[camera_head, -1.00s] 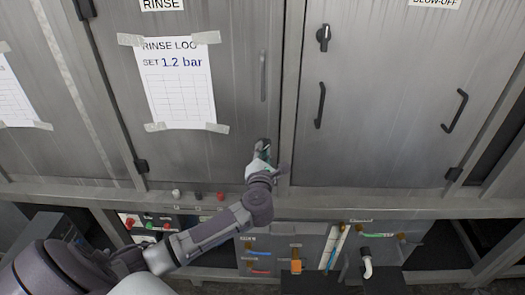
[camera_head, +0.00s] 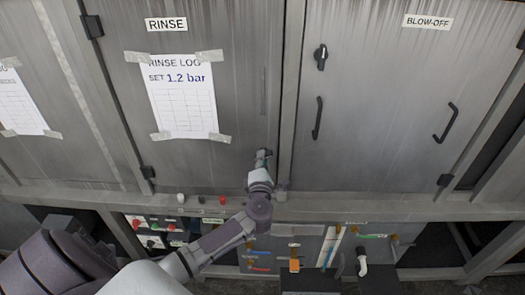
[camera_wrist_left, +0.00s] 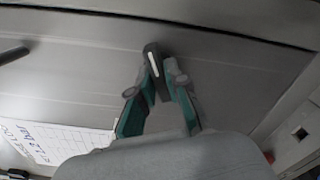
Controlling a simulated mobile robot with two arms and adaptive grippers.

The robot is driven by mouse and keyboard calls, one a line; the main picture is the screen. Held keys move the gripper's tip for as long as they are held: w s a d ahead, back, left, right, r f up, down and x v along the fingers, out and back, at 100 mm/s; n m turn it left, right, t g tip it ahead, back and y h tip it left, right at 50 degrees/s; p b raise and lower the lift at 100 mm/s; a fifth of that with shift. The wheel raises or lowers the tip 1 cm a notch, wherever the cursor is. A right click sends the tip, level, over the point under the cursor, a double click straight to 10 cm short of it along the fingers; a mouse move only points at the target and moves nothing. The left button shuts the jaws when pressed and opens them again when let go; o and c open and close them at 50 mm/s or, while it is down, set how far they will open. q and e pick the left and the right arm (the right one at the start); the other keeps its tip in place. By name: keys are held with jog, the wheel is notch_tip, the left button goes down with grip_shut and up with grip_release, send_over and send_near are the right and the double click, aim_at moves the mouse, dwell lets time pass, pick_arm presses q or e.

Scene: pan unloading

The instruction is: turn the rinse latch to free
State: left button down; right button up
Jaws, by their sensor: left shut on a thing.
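The rinse latch (camera_wrist_left: 153,65) is a small dark handle with a pale stripe, on the grey rinse door. In the left wrist view my left gripper (camera_wrist_left: 157,88) has its teal-sided fingers on both sides of the latch, shut on it. In the head view the left gripper (camera_head: 262,161) is at the lower right of the rinse door (camera_head: 235,95), by the door's edge. It hides most of the latch there, so its exact turn is hard to tell. My right gripper is not in view.
A RINSE sign (camera_head: 166,25) and a taped rinse log sheet (camera_head: 184,95) are left on the door. The blow-off door (camera_head: 385,100) at right has its own dark latch (camera_head: 320,57) and handles. Below the doors run a ledge and control boxes.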

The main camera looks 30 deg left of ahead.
pick_arm(q)
jog(key=shift+m+p, duration=2.3)
jog(key=shift+m, duration=0.2)
jog(key=c, duration=1.2)
grip_release()
jog(key=shift+o, duration=0.2)
jog(key=v, duration=1.2)
jog(key=shift+f, duration=0.15)
